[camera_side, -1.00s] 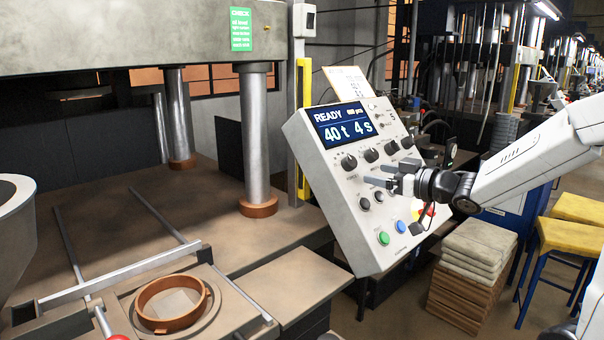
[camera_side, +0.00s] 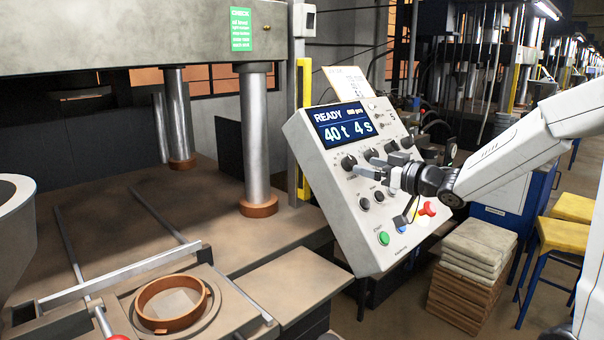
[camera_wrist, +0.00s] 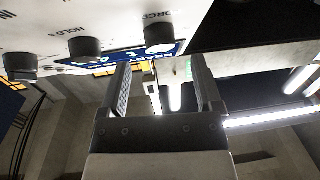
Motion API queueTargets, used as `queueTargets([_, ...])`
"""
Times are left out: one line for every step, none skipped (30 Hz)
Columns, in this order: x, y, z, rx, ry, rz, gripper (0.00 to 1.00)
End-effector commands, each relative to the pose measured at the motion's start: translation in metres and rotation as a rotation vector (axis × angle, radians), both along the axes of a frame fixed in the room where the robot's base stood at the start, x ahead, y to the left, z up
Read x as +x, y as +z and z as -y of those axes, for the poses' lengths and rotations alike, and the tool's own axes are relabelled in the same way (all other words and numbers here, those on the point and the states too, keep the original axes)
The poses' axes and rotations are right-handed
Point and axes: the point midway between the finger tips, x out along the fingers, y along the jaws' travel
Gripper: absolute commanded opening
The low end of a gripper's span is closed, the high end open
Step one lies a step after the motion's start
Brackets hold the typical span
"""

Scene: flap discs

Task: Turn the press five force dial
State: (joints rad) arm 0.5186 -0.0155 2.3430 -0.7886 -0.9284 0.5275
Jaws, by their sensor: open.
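The force dial (camera_side: 348,162) is a dark round knob at the left end of the upper dial row on the tilted control panel (camera_side: 330,215). In the wrist view the dial (camera_wrist: 158,40) sits just beyond my fingers, near a partly visible "FORCE" label. My gripper (camera_side: 374,166) is open and empty in front of the panel, close to the dial's lower right in the side view. In the wrist view my gripper (camera_wrist: 161,82) has its two ridged fingers apart, with nothing between them. The fingers look clear of the dial.
The hold dial (camera_wrist: 85,48) is beside the force dial, with more knobs along the row. Lower knobs (camera_side: 364,203), a green button (camera_side: 383,238) and a red knob (camera_side: 427,209) sit below. The display (camera_side: 343,124) reads READY, 40 t, 4 s.

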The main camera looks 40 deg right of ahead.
Motion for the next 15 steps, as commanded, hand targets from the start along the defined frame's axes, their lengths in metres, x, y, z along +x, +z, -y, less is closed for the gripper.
queueTargets([0.007,-0.001,-0.001,0.0,0.003,-0.001,0.83])
queueTargets([0.01,-0.001,-0.002,0.001,0.002,-0.001,0.83])
queueTargets([0.014,0.0,-0.002,0.001,0.002,0.0,0.83])
queueTargets([0.017,0.0,-0.002,0.001,0.002,0.0,0.83])
queueTargets([0.02,0.0,-0.002,0.001,0.002,-0.001,0.83])
queueTargets([0.023,-0.001,-0.002,0.001,0.001,-0.001,0.83])
queueTargets([0.025,0.0,-0.002,0.001,0.001,-0.001,0.83])
queueTargets([0.027,0.0,-0.003,0.001,0.001,-0.001,0.83])
queueTargets([0.029,0.0,-0.003,0.0,0.001,0.0,0.83])
queueTargets([0.031,0.0,-0.003,0.0,0.001,-0.001,0.83])
queueTargets([0.032,0.0,-0.003,0.0,0.001,-0.001,0.83])
queueTargets([0.033,-0.001,-0.003,0.0,0.001,-0.001,0.83])
queueTargets([0.033,0.0,-0.003,0.0,0.001,-0.001,0.83])
queueTargets([0.034,0.0,-0.003,0.0,0.001,-0.001,0.83])
queueTargets([0.034,0.0,-0.003,0.0,0.001,-0.001,0.83])
